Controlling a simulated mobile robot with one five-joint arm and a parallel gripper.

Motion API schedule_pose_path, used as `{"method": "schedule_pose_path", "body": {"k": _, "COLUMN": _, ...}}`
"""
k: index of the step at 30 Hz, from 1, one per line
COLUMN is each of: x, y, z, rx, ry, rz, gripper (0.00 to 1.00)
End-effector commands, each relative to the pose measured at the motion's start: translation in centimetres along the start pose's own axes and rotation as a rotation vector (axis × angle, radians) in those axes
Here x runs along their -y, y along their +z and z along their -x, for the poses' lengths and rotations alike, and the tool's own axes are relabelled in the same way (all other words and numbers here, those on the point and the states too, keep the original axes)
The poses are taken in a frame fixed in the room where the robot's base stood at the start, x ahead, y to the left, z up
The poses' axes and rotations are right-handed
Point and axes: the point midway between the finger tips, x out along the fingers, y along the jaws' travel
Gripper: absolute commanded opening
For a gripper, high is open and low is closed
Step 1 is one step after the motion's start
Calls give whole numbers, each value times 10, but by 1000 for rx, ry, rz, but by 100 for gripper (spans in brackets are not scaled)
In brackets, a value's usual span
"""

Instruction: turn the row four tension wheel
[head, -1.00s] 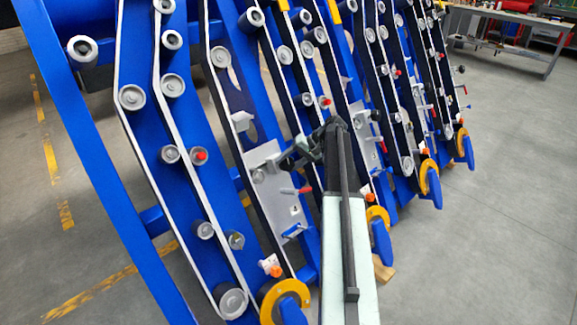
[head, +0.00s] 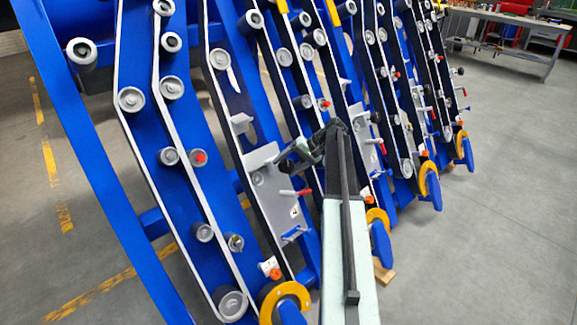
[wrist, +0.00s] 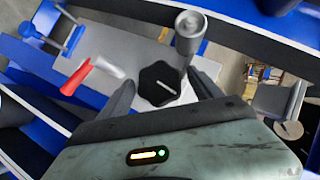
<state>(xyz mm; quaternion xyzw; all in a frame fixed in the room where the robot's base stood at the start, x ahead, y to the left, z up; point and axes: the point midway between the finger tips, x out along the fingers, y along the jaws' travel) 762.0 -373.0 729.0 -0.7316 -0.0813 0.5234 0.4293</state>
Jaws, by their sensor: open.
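A black lobed knob (wrist: 160,83), which looks like the tension wheel, sits on a grey plate (wrist: 125,50) in the wrist view. A pale slot-like mark shows on its face. My gripper (wrist: 160,78) is open, with one dark finger on each side of the knob; I cannot tell if either finger touches it. In the head view my gripper (head: 286,160) is at the grey plate (head: 265,160) on one of the blue rows, and it hides the knob there. The row number cannot be read.
A red-tipped lever (wrist: 76,78) and a blue handle (wrist: 72,38) stand left of the knob in the wrist view. A silver post (wrist: 188,32) rises close behind it. Blue belt rows with rollers flank the plate. Open grey floor (head: 480,240) lies to the right.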

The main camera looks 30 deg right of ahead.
Motion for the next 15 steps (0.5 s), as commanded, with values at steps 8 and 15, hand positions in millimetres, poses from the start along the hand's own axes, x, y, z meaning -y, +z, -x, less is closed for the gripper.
{"method": "schedule_pose_path", "body": {"k": 8, "x": 5, "y": -2, "z": 41, "rx": -2, "ry": 0, "rz": -1, "gripper": 75}}
{"method": "schedule_pose_path", "body": {"k": 15, "x": 2, "y": -1, "z": 78, "rx": 0, "ry": 1, "rz": -1, "gripper": 75}}
